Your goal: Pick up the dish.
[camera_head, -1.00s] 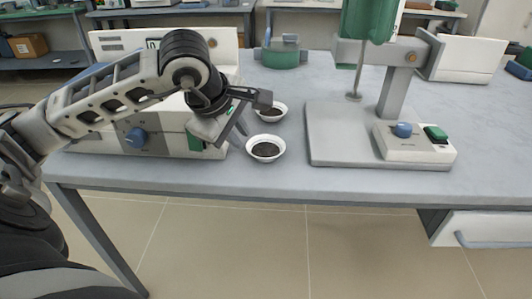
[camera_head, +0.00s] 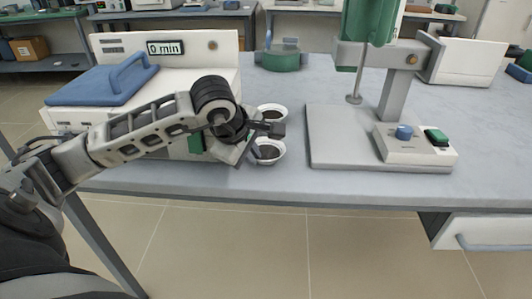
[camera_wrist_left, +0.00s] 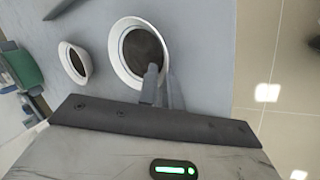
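The nearer dish (camera_head: 270,152), a small white bowl with dark grey contents, stands on the table left of the stand. A second, similar dish (camera_head: 272,112) stands just behind it. My left gripper (camera_head: 254,152) is at the left side of the nearer dish and covers part of it. In the left wrist view the fingers (camera_wrist_left: 162,78) overlap the rim of the near dish (camera_wrist_left: 115,52), with a narrow gap between them. I cannot tell whether they touch the rim. The other dish (camera_wrist_left: 72,62) is apart from the fingers. My right gripper is not in view.
A white furnace (camera_head: 185,72) reading "0 min", with a blue handled piece (camera_head: 105,82), is at left behind my arm. A grey stand (camera_head: 335,140) with a control box is at right. A green round device (camera_head: 282,60) stands behind. The table (camera_head: 330,185) is clear in front.

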